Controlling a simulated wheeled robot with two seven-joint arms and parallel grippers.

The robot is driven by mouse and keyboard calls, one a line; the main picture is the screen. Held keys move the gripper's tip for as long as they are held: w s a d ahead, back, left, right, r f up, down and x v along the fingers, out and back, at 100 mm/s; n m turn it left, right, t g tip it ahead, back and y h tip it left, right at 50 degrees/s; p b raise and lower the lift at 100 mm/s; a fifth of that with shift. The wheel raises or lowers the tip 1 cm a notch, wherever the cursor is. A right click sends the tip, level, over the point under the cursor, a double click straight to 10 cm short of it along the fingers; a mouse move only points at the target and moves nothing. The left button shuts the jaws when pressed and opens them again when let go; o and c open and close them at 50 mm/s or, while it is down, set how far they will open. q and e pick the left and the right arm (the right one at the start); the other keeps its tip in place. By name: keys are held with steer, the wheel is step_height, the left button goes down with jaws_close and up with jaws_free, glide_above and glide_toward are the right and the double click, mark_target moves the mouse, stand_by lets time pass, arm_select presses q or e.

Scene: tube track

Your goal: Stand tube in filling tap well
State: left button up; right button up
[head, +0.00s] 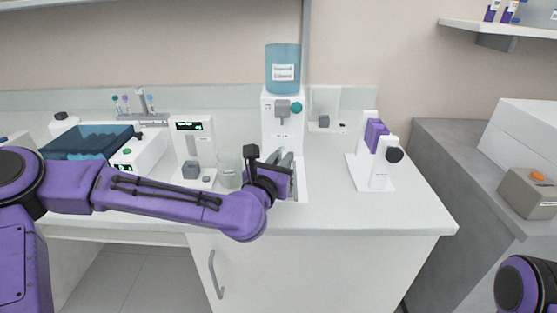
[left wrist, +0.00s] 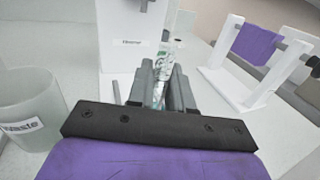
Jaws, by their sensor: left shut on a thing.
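The filling tap is a white dispenser (head: 282,120) with a blue labelled bottle on top, standing at the back of the bench. Its white column (left wrist: 128,40) also fills the upper middle of the left wrist view. My left gripper (head: 285,160) is in front of the dispenser, low over its base. In the left wrist view my left gripper (left wrist: 160,82) is shut on a clear tube (left wrist: 165,62) with greenish markings, which stands up between the fingers. The well is hidden behind my gripper, so I cannot tell whether the tube touches it. My right gripper is out of view.
A clear waste beaker (head: 229,172) stands just left of my left gripper; it also shows in the left wrist view (left wrist: 28,105). A white device with a green display (head: 193,145) is farther left. The right front bench is clear.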

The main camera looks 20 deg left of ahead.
arm_select(q)
steer(key=shift+f+b, duration=0.3)
steer(key=shift+f, duration=0.1)
steer(key=o, duration=0.9)
